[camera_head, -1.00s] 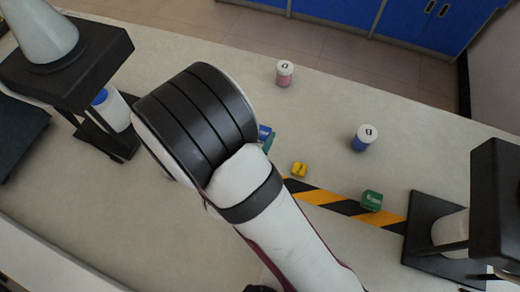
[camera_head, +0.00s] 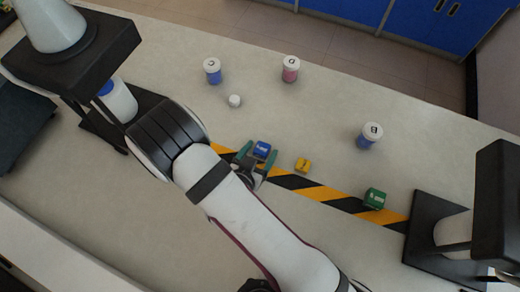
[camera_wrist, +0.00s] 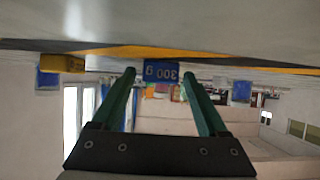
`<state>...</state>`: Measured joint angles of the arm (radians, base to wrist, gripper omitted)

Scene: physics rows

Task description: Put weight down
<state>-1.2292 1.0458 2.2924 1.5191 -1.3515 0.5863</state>
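The blue weight (camera_head: 262,149) marked 300 g appears to rest on the black-and-yellow striped tape (camera_head: 318,192). In the wrist view, which is upside down, the weight (camera_wrist: 161,72) shows between my fingertips, its base against the tape. My gripper (camera_head: 257,155) has two green fingers, one on each side of the weight. The fingers are spread, with a thin gap beside the weight in the wrist view. A yellow weight (camera_head: 303,165) sits right of the blue one, and a larger green weight (camera_head: 375,198) farther right; both are on or at the tape.
Blue-filled jars (camera_head: 212,71) (camera_head: 369,136), a pink-filled jar (camera_head: 291,69) and a small white piece (camera_head: 235,101) stand on the far side of the bench (camera_head: 330,110). Black stands (camera_head: 75,50) (camera_head: 493,205) flank the area. Bench between jars and tape is mostly clear.

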